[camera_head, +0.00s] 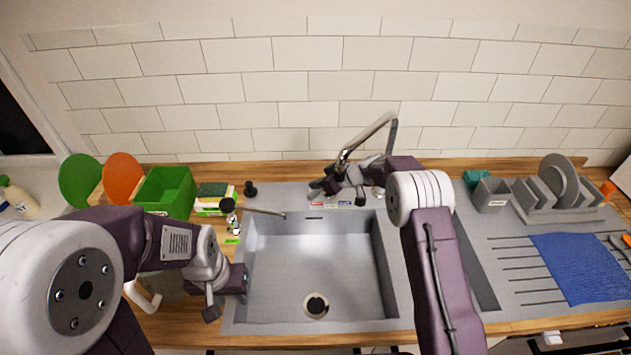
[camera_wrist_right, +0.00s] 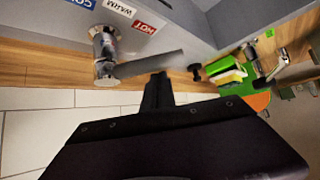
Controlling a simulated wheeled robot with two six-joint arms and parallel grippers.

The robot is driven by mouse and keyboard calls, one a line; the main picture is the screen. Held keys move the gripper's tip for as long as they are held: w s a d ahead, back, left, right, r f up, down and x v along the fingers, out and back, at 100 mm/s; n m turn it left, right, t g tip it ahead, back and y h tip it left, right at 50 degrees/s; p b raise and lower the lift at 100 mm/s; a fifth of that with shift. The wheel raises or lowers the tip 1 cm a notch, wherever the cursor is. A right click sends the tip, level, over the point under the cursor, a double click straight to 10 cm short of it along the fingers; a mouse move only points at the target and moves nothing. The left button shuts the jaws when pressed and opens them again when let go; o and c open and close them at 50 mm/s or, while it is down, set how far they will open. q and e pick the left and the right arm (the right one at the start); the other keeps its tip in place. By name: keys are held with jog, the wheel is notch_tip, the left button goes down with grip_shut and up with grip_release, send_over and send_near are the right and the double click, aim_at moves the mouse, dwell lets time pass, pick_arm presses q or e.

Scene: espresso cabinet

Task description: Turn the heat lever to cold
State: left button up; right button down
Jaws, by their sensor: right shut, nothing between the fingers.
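The faucet stands behind the sink, and its tall spout (camera_head: 381,127) shows above my right arm. In the right wrist view I see its metal base (camera_wrist_right: 105,46) and the grey heat lever (camera_wrist_right: 150,63). The lever reaches out from the base on the side of the red HOT label (camera_wrist_right: 145,27). The WARM label (camera_wrist_right: 119,8) and the blue COLD label (camera_wrist_right: 82,3) lie further along. My right gripper (camera_wrist_right: 159,78) is shut and empty, its tips close to the lever's wall side; contact is unclear. It shows in the head view (camera_head: 330,185). My left gripper (camera_head: 226,296) is at the sink's left edge, its jaws unclear.
The grey sink (camera_head: 285,262) is empty apart from its drain. A green bin (camera_head: 166,190), sponges (camera_head: 213,197) and a slim grey bar (camera_head: 263,212) are at the left. A dish rack (camera_head: 562,202) and a blue cloth (camera_head: 577,266) are at the right. The tiled wall is close behind the faucet.

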jog(key=shift+w+a+f, duration=0.1)
jog(key=shift+a+f, duration=0.1)
jog(key=shift+f, duration=0.1)
